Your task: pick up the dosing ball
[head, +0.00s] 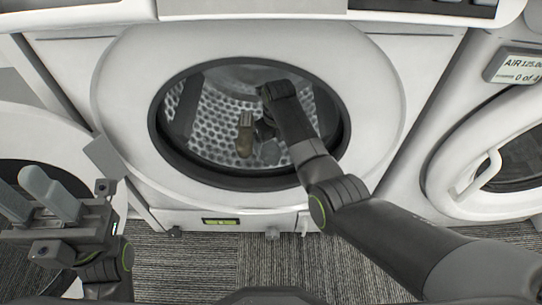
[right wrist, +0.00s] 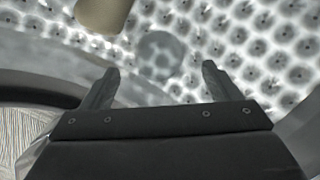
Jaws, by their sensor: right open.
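The dosing ball (right wrist: 158,55) is a clear, see-through ball inside the washer drum, resting against the perforated metal. In the right wrist view it lies just beyond and between the two fingertips of my right gripper (right wrist: 160,70), which is open and empty. In the head view my right arm reaches through the round door opening, and my right gripper (head: 264,130) is inside the drum, partly hidden by its own wrist. I cannot make out the ball clearly there.
A brown, rounded object (head: 245,140) is beside the right gripper; a tan object (right wrist: 102,12) shows at the top of the wrist view. Another machine's door (head: 490,165) is at the right. Carpet lies below.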

